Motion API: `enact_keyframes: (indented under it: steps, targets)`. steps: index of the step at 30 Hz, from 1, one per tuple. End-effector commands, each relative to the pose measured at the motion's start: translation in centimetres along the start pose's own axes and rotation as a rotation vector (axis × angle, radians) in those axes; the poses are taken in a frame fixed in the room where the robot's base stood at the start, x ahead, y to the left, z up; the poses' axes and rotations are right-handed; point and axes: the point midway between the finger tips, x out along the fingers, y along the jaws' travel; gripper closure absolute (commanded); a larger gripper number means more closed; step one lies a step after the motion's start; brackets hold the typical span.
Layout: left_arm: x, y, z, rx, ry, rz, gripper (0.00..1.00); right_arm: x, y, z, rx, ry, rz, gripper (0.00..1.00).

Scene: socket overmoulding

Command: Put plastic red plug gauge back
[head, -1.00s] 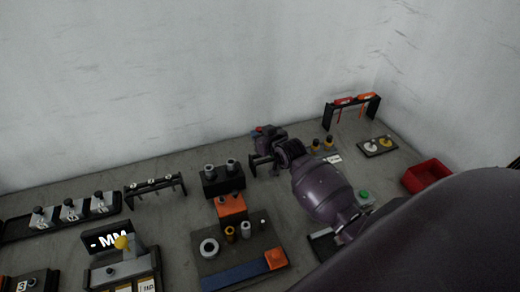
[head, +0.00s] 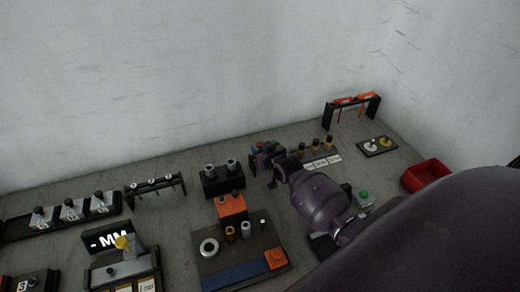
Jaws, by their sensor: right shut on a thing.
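My left gripper is out of view.
The black block (head: 222,182) stands close left of the gripper. Gold-topped pieces (head: 315,147) stand behind white labels to its right. A black rack (head: 327,119) carries red and orange handled tools. A red bin (head: 427,173) and a green button (head: 364,194) are further right.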

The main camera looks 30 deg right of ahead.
Motion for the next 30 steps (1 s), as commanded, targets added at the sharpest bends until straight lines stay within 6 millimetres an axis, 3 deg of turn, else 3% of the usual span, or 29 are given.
enact_keyframes:
  steps: [13, 14, 15, 24, 30]
  targets:
    - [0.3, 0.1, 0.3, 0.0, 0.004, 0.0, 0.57, 0.3, 0.0, 1.0, -0.001, 0.0, 0.0, 0.98]
    - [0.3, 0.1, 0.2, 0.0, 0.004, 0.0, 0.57, 0.3, 0.0, 1.0, -0.001, 0.0, 0.0, 0.7]
    - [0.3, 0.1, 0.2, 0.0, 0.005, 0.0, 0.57, 0.3, 0.0, 1.0, -0.001, 0.0, 0.0, 0.64]
    - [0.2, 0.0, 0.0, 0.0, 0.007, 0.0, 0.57, 0.3, 0.0, 0.9, 0.0, 0.0, 0.0, 0.64]
    - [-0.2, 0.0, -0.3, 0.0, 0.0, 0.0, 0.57, -0.4, 0.0, -0.3, 0.001, -0.001, 0.0, 0.64]
